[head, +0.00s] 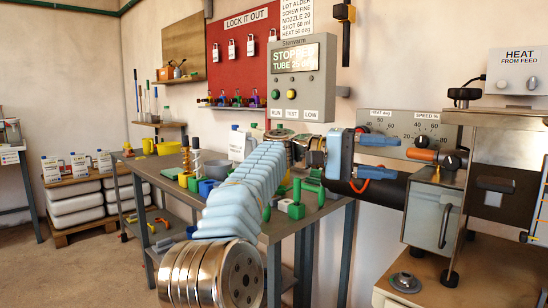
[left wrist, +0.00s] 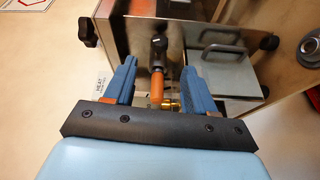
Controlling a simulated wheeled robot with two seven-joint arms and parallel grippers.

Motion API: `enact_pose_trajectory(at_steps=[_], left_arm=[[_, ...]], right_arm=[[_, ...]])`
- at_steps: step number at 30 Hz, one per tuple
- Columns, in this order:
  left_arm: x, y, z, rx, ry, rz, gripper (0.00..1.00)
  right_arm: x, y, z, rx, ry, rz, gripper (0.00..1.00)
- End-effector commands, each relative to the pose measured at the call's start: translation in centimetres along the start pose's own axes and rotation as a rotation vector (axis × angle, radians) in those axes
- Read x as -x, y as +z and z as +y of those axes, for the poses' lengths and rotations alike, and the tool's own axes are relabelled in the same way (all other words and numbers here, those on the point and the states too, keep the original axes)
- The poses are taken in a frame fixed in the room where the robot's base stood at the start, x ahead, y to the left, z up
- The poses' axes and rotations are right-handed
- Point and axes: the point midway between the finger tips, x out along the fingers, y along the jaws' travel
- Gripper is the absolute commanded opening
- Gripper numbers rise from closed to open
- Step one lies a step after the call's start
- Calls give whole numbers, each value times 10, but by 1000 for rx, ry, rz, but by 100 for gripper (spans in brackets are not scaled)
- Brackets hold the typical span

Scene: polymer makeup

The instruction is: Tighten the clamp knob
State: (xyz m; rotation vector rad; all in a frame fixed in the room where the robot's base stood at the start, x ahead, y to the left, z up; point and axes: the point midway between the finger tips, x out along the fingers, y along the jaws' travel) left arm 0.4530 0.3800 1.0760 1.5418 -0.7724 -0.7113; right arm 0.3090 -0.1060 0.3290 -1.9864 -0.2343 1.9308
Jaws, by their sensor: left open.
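The machine at the right has several black knobs, and I cannot tell for certain which is the clamp knob. One black knob (head: 452,162) sits at the end of an orange handle (head: 421,155) on the machine's side. In the left wrist view the orange handle (left wrist: 157,84) and its black end (left wrist: 157,48) lie between my fingers, with visible gaps on both sides. Another black knob (head: 465,94) stands on top of the machine. My left gripper (head: 397,157) is open and faces the handle; it also shows in the left wrist view (left wrist: 160,70). My right gripper is out of view.
A metal box with a handle (head: 446,222) and a dark cylinder (head: 378,190) are close to the left gripper. The dial panel (head: 408,128) is behind it. A workbench (head: 275,232) with coloured parts stands left, under my arm.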

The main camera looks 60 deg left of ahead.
Motion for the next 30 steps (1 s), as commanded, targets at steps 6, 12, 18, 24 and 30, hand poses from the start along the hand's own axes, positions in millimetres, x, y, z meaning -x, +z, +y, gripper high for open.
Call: enact_pose_trajectory(at_steps=[6, 12, 18, 24, 30], left_arm=[[39, 6, 6, 16, -23, 24, 55], [9, 31, 14, 113, -183, 232, 55], [-7, 61, 20, 99, -306, 463, 55], [-14, 96, 34, -19, -360, 689, 55], [-31, 97, 39, -104, -363, 794, 55]], right_arm=[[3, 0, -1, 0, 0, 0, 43], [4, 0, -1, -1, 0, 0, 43], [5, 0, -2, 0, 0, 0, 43], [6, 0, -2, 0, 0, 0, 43], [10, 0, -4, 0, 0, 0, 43]])
